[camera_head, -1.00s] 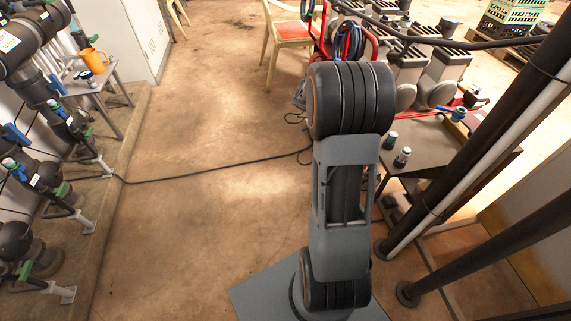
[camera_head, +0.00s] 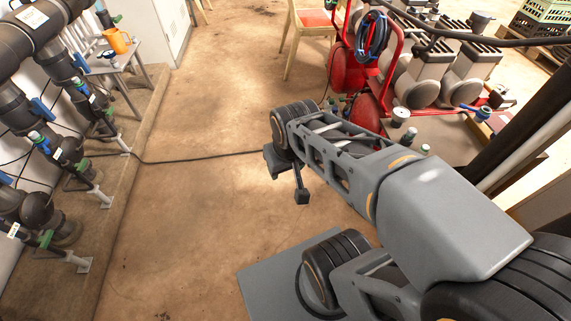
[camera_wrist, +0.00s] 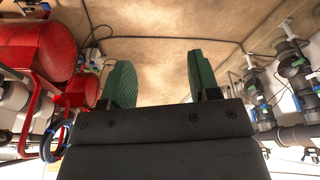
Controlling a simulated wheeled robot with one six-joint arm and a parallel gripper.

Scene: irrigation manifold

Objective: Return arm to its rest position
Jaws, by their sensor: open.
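My gripper (camera_wrist: 160,82) shows in the wrist view with its two green-padded fingers apart and nothing between them. Bare brown floor shows behind the fingers. In the head view my grey arm is folded across the lower right, and its far end hangs over the floor at the middle. A small dark part of the gripper (camera_head: 302,192) shows there, but the fingers are mostly hidden by the arm.
Black pipes with valves (camera_head: 45,140) line the left. An orange jug (camera_head: 117,41) sits on a grey table (camera_head: 112,68). A black cable (camera_head: 200,157) crosses the open floor.

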